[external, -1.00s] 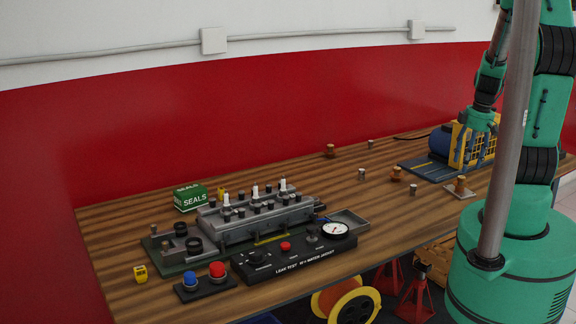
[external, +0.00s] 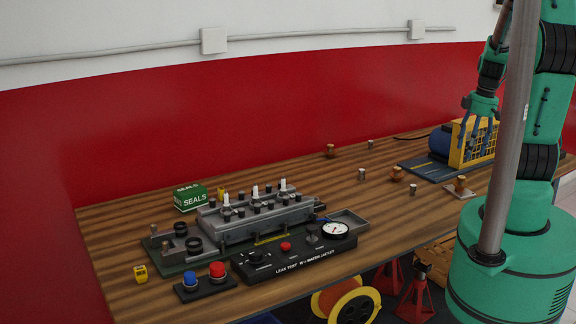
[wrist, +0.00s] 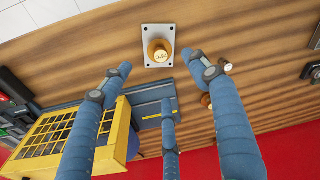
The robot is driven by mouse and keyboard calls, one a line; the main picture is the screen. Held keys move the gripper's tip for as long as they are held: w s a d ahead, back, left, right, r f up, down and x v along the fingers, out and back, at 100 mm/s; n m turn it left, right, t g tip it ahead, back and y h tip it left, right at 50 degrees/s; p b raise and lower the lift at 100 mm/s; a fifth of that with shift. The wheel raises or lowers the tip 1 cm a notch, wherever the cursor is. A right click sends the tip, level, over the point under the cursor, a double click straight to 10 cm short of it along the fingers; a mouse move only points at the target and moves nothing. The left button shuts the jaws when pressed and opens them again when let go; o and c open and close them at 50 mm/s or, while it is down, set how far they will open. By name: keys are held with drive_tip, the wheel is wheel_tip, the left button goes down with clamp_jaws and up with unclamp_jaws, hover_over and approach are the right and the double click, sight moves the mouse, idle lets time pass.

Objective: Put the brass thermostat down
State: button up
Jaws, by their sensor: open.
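A brass thermostat with a pale marked top stands on a square metal plate (wrist: 150,31) in the wrist view, near the top middle; the thermostat (wrist: 158,52) is apart from my fingers. In the external view a brass piece (external: 460,183) sits on a plate at the table's right. My gripper (wrist: 160,80) has three blue fingers spread wide, with nothing held between them. In the external view my gripper (external: 478,135) hangs fingers-down above the table's right end, in front of the yellow cage.
Other brass pieces (external: 397,174) (external: 330,150) and small metal plugs (external: 361,174) stand on the wooden table (external: 300,180). A blue motor with a yellow cage (external: 470,143) stands close behind my fingers. The engine block (external: 260,215) and test panel (external: 295,258) are at left.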

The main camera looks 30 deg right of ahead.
drive_tip(key=w+a+r+m+t+h, duration=0.1)
drive_tip(key=w+a+r+m+t, duration=0.15)
drive_tip(key=a+r, duration=1.25)
drive_tip(key=s+a+r+m+t, duration=0.2)
drive_tip(key=s+a+r, duration=0.4)
drive_tip(key=a+r, duration=0.3)
wheel_tip(320, 180, up, 3)
drive_tip(key=shift+r+m, duration=0.1)
drive_tip(key=shift+m, duration=0.65)
drive_tip(key=shift+s, duration=0.1)
